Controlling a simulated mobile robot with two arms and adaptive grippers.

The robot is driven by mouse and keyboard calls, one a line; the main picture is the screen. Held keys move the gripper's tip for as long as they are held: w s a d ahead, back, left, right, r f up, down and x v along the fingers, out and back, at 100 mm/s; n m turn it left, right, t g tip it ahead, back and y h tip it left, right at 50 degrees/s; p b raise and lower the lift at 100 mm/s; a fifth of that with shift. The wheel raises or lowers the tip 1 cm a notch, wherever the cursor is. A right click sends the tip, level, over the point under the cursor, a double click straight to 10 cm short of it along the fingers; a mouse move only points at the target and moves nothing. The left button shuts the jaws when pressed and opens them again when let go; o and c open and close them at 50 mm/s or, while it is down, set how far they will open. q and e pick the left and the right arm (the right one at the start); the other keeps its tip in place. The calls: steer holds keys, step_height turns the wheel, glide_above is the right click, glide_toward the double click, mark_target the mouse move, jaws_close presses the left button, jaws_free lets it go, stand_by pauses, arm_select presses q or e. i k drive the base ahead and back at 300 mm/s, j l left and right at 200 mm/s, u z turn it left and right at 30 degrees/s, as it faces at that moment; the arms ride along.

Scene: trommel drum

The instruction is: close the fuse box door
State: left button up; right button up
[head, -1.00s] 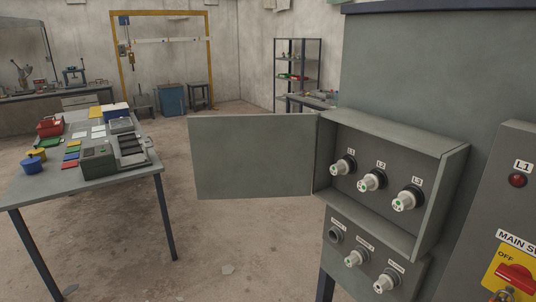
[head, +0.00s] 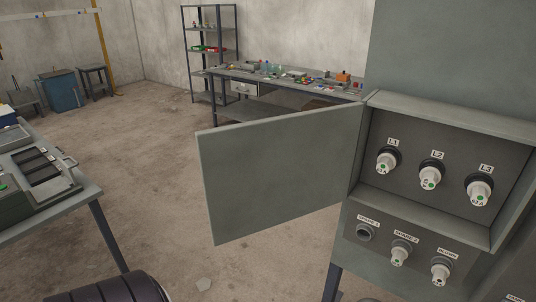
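The fuse box (head: 512,128) is mounted on a grey-green panel at the right of the head view. Its door (head: 275,175) is a flat grey-green plate, hinged at the box's left edge and standing wide open toward the left. Inside the box are three white fuses labelled L1 (head: 386,162), L2 (head: 431,178) and L3 (head: 479,190). Neither of my grippers shows in the view. A dark ribbed rounded part, probably of my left arm, shows at the bottom left, apart from the door in the picture.
Below the box is a row with an empty socket (head: 366,233) and two more fuses (head: 401,252). A table with equipment (head: 80,205) stands at the left. A cluttered workbench (head: 285,82) and a shelf rack (head: 210,50) are behind. Bare floor lies between.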

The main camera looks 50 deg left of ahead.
mark_target(257, 175)
steer(key=j+z, duration=0.2)
steer(key=j, duration=0.3)
steer(key=j+z, duration=0.15)
steer(key=j, duration=0.35)
steer(key=k+j+z, duration=0.2)
steer(key=j, duration=0.25)
steer(key=j+z, duration=0.15)
steer(key=j, duration=0.35)
steer(key=k+j+z, duration=0.2)
steer(key=j, duration=0.25)
steer(key=i+j+z, duration=0.1)
steer(key=j, duration=0.4)
steer(key=j+z, duration=0.1)
steer(key=j, duration=0.4)
